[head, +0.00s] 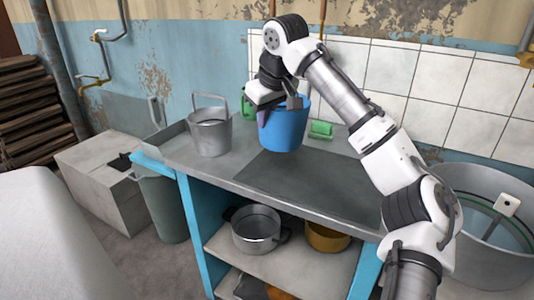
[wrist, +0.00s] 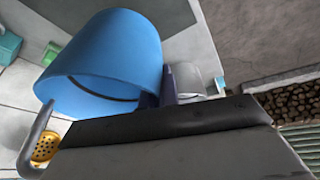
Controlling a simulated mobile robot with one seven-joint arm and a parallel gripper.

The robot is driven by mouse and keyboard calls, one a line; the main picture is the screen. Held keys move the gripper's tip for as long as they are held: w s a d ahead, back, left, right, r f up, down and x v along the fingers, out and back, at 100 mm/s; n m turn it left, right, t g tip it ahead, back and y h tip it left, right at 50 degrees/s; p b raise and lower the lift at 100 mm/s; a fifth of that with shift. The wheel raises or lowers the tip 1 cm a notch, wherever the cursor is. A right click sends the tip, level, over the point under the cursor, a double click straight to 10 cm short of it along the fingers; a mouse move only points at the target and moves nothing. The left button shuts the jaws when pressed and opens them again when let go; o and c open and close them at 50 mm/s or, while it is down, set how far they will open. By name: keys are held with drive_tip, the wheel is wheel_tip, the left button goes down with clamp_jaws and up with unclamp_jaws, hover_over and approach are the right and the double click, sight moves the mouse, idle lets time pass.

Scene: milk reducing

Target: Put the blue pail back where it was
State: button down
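The blue pail (head: 284,130) is at my gripper (head: 279,106), over the back part of the metal counter (head: 240,185). It is about upright; I cannot tell whether its base touches the counter. In the wrist view the blue pail (wrist: 110,60) fills the upper left, with its grey handle (wrist: 38,135) hanging at lower left. My gripper's fingers (wrist: 157,92) meet the pail's wall at the rim and look shut on it. Their tips are partly hidden.
A grey metal pail (head: 210,132) stands at the counter's left end. A green object (head: 320,130) lies behind the blue pail, near the tiled wall. A dark flat panel (head: 310,182) lies bare on the counter. Pots (head: 255,230) sit on the shelf below. A large basin (head: 490,225) stands right.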

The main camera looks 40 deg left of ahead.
wheel_tip(320, 180, down, 9)
drive_tip(key=shift+r+b, duration=0.2)
drive_tip(key=shift+b, duration=0.2)
drive_tip(key=c, duration=1.7)
unclamp_jaws()
drive_tip(key=shift+r, duration=0.1)
drive_tip(key=p+v, duration=0.1)
drive_tip(key=v, duration=1.1)
